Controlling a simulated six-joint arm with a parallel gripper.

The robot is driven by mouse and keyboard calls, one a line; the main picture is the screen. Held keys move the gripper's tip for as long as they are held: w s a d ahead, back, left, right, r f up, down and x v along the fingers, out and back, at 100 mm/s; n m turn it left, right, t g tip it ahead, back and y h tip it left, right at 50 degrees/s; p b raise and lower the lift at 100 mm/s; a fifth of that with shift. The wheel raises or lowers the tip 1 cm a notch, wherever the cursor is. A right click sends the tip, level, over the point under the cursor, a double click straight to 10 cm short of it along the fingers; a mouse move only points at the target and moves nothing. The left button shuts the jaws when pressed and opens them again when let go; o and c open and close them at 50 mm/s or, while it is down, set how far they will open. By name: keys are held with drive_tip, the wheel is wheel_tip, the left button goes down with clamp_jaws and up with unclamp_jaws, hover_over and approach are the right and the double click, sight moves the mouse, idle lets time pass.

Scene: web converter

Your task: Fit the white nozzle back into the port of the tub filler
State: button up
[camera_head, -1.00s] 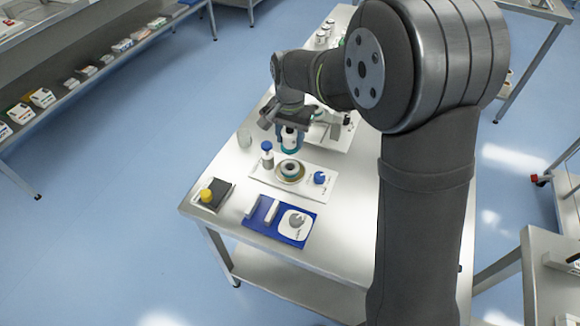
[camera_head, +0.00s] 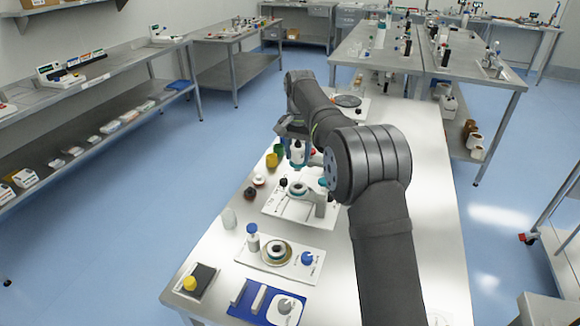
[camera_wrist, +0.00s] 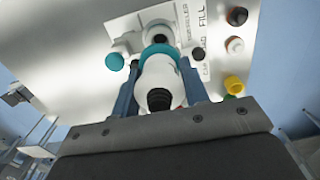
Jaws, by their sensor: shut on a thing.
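My gripper (camera_head: 298,152) is shut on the white nozzle (camera_wrist: 159,72), which has a teal collar and a dark ridged end facing the wrist camera. The blue fingers lie on either side of it. In the head view the nozzle (camera_head: 298,157) hangs above the tub filler (camera_head: 275,208), a white plate with a raised fitting. The filler's port (camera_head: 298,188) shows as a round ringed opening on that plate. In the wrist view a white round fitting with a dark opening (camera_wrist: 157,33) appears beyond the nozzle. Whether they touch cannot be told.
A teal knob (camera_wrist: 115,62) is left of the nozzle in the wrist view. A yellow cup (camera_head: 271,160) and several small caps stand left of the filler. A white tray (camera_head: 310,262) with a blue-capped bottle (camera_head: 253,238) and a blue mat (camera_head: 238,309) lie nearer. The bench's right side is clear.

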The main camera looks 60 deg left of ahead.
sight(299, 166)
drive_tip(key=shift+w+a+r, duration=0.15)
drive_tip(key=shift+w, duration=0.1)
drive_tip(key=shift+f, duration=2.8)
drive_tip(key=shift+f, duration=1.95)
drive_tip(key=o, duration=1.4)
drive_tip(key=shift+r, duration=0.1)
wheel_tip(299, 166, up, 17)
drive_tip(key=shift+w+a+r, duration=0.15)
